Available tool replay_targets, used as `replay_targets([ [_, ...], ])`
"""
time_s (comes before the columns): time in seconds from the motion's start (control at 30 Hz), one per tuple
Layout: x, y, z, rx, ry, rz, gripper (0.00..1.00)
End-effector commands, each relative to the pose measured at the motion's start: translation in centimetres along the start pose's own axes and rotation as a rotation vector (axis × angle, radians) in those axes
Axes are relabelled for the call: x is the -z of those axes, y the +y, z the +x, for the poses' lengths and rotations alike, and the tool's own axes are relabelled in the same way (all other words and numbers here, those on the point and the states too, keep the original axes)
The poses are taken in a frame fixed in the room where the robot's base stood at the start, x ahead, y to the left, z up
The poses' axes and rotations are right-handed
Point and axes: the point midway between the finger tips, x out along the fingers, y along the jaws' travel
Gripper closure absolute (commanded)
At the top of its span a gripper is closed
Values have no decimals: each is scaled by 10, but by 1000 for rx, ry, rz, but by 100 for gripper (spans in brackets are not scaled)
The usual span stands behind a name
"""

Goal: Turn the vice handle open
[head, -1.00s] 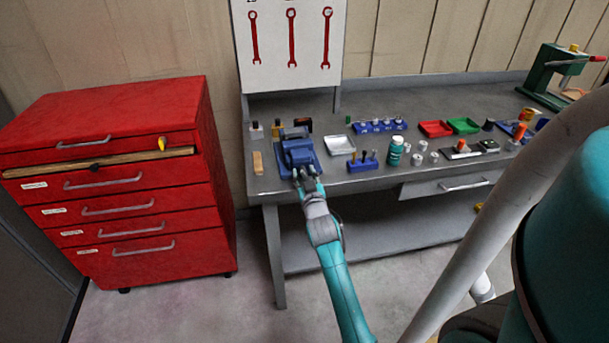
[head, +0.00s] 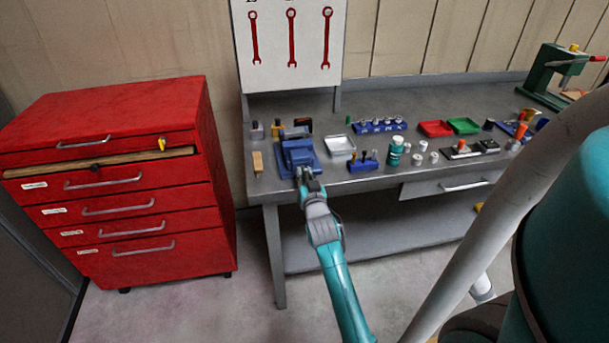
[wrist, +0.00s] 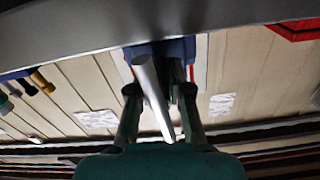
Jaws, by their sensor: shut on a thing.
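The blue vice (head: 297,155) stands at the left front of the grey bench in the head view. Part of its blue body (wrist: 182,48) also shows in the wrist view. The vice handle (wrist: 153,95) is a pale metal bar, slightly tilted, running between my fingers in the wrist view. My gripper (head: 307,176) is at the front of the vice, by the bench edge. In the wrist view my gripper (wrist: 160,105) is shut on the handle, with one finger on each side. In the head view the handle is hidden by my gripper.
The grey bench (head: 375,180) carries a white tray (head: 340,146), a blue holder (head: 363,163) and a teal bottle (head: 395,152) right of the vice. A wooden block (head: 257,162) lies left of it. A red drawer cabinet (head: 120,180) stands left. The floor before the bench is clear.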

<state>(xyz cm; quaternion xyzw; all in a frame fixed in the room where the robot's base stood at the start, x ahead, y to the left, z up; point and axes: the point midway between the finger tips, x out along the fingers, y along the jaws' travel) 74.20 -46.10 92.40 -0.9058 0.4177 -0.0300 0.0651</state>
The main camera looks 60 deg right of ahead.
Motion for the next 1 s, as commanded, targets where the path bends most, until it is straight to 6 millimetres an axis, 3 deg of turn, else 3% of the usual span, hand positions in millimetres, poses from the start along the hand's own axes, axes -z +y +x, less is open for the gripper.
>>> replay_targets([
  [1.0, 0, 0, 0, -1, -1, 965, 100],
])
